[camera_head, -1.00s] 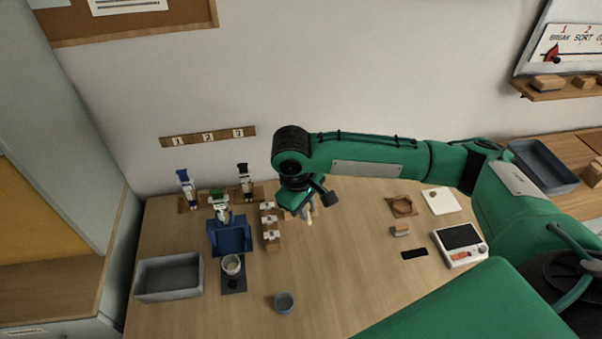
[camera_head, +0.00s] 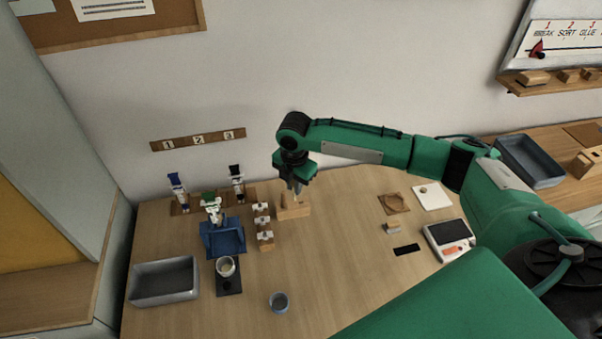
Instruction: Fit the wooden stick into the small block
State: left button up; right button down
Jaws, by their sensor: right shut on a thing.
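My right gripper (camera_head: 297,188) points down over the back middle of the table. It is shut on a thin pale wooden stick (camera_head: 298,198), of which only a small part shows. A small wooden block (camera_head: 291,212) stands right under the gripper, and the stick's lower end is at or just above its top. I cannot tell whether the stick is inside the block or only in front of its top. My left gripper is not in view.
White clamps on wooden pieces (camera_head: 264,235), a blue holder (camera_head: 223,240) and a grey tray (camera_head: 165,282) stand to the left. A small grey cup (camera_head: 279,301) is in front. A scale (camera_head: 449,238) and a small grey-and-wood block (camera_head: 393,228) are right. The table's middle is clear.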

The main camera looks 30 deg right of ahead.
aim_at(293, 208)
jog(key=w+d+f+n, duration=0.3)
jog(key=w+d+n, duration=0.1)
jog(key=n, duration=0.5)
jog(key=shift+w+d+n+g, duration=0.3)
jog(key=shift+w+n, duration=0.1)
jog(key=shift+f, duration=0.1)
notch_tip(293, 208, down, 4)
jog(key=b, duration=0.3)
jog(key=shift+b, duration=0.3)
jog(key=shift+f, duration=0.45)
dwell(0.3)
jog(key=shift+f+b, duration=0.7)
jog(key=shift+f, duration=1.6)
dwell(1.2)
